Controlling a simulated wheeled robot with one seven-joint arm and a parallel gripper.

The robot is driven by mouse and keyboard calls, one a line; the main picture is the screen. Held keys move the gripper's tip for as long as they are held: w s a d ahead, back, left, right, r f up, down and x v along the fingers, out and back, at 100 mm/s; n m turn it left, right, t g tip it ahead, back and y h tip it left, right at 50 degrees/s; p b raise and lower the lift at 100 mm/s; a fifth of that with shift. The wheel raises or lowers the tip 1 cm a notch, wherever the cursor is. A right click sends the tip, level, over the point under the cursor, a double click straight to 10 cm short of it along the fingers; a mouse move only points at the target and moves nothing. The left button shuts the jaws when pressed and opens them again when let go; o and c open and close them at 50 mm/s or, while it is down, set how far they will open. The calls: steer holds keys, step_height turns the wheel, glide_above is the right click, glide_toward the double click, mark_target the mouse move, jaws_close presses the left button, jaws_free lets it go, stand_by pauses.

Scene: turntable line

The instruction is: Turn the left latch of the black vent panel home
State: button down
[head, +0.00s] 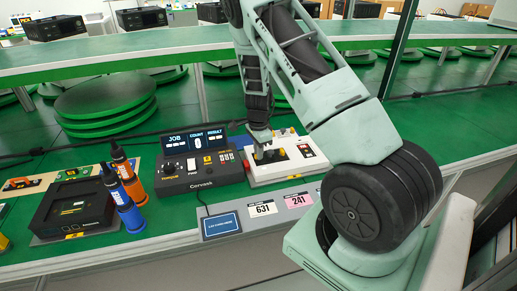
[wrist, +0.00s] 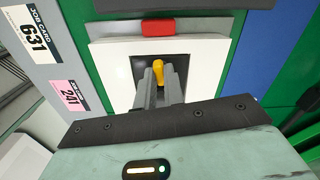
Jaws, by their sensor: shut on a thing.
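The white unit (head: 257,175) on the green bench has a black vent panel (head: 283,160) set in its top. My gripper (head: 264,153) is down at the left part of this panel in the head view. In the wrist view, my gripper (wrist: 159,88) is shut on a yellow latch (wrist: 158,70), whose top shows between the fingertips. The black panel (wrist: 143,74) shows around the fingers inside the white frame (wrist: 112,75). The lower part of the latch is hidden by the fingers. Another small yellow latch (head: 305,151) shows at the panel's right in the head view.
A black console (head: 200,172) with a JOB/COUNT/RESULT display stands close on the left. Blue and orange bottles (head: 127,185) stand farther left. Job cards (head: 262,208) lie along the front edge. A red block (wrist: 172,26) sits at the white frame's edge. A shelf (head: 150,48) spans behind.

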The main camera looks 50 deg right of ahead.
steer(key=shift+m, duration=0.6)
steer(key=shift+p, duration=0.3)
steer(key=c, duration=1.5)
jaws_free()
steer(key=shift+r, duration=0.1)
step_height(320, 180, up, 17)
steer(key=shift+r, duration=0.15)
steer(key=shift+a, duration=0.1)
